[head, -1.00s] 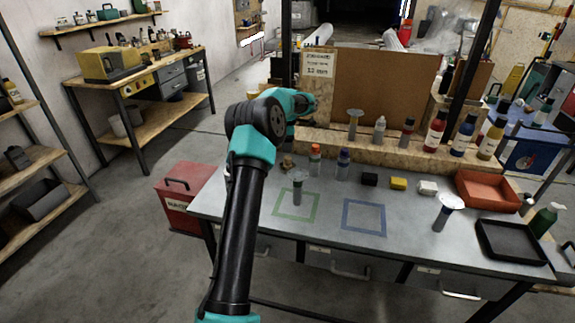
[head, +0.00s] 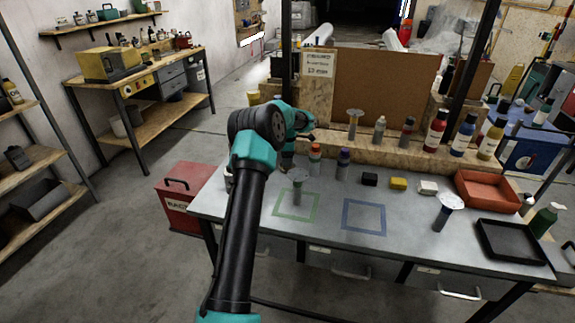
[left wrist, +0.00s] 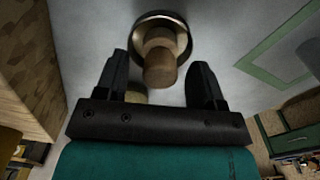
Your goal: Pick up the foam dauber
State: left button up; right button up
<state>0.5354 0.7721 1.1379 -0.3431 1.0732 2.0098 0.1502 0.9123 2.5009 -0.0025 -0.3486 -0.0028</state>
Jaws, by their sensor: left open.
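A small turned piece with a wooden handle and a dark-rimmed round base, which I take to be the foam dauber (left wrist: 162,52), stands on the grey bench top in the left wrist view, handle toward the camera. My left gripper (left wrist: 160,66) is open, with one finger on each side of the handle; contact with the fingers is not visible. In the head view my left gripper (head: 289,159) is low over the bench's back left, left of the orange-capped bottle, and the dauber is hidden behind my arm there. My right gripper is not in view.
Close right are the orange-capped bottle (head: 315,160) and a dark-capped bottle (head: 342,165). The blue taped square (head: 364,218) is empty. A wooden ledge (head: 365,147) runs behind.

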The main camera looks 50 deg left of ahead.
pick_arm(q)
jog(key=shift+f, duration=0.15)
dwell(0.3)
jog(key=c, duration=1)
